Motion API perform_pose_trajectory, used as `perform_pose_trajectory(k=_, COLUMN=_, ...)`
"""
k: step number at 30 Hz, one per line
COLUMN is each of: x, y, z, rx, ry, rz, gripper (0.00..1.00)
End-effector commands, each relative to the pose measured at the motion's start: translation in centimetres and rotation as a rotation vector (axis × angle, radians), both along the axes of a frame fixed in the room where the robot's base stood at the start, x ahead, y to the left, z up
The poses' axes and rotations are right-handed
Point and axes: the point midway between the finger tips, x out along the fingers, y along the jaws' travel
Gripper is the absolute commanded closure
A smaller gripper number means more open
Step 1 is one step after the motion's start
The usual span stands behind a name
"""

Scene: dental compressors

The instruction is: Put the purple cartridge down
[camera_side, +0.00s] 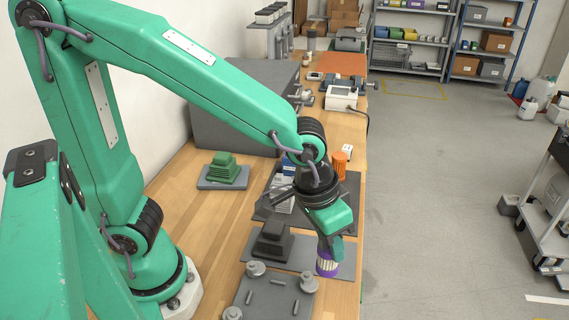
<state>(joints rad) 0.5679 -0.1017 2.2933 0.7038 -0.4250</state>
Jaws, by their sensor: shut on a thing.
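My gripper (330,247) is at the end of my green arm, pointing down near the right edge of the wooden bench. It is shut on the purple cartridge (327,268), a short cylinder with a pale ribbed middle and purple ends. The cartridge looks upright, at the right end of a flat grey plate (290,256). I cannot tell whether its bottom touches the plate or hangs just above it. The fingers hide part of its top.
A grey fixture plate (275,298) with round posts stands in front. A dark grey block (272,243) is left of the cartridge. Behind are a dark tray (349,190), an orange cylinder (340,162) and a green stepped part (222,168). The bench edge is close on the right.

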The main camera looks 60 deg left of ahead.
Motion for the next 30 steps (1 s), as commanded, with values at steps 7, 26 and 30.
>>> perform_pose_trajectory(k=7, x=0.0, y=0.1, z=-0.1, rx=0.000, ry=-0.001, rz=-0.003, gripper=1.00)
perform_pose_trajectory(k=26, x=6.1, y=6.0, z=-5.3, rx=0.046, ry=-0.031, rz=0.014, gripper=1.00)
perform_pose_trajectory(k=30, x=7.5, y=7.3, z=-6.3, rx=0.055, ry=-0.036, rz=0.017, gripper=1.00)
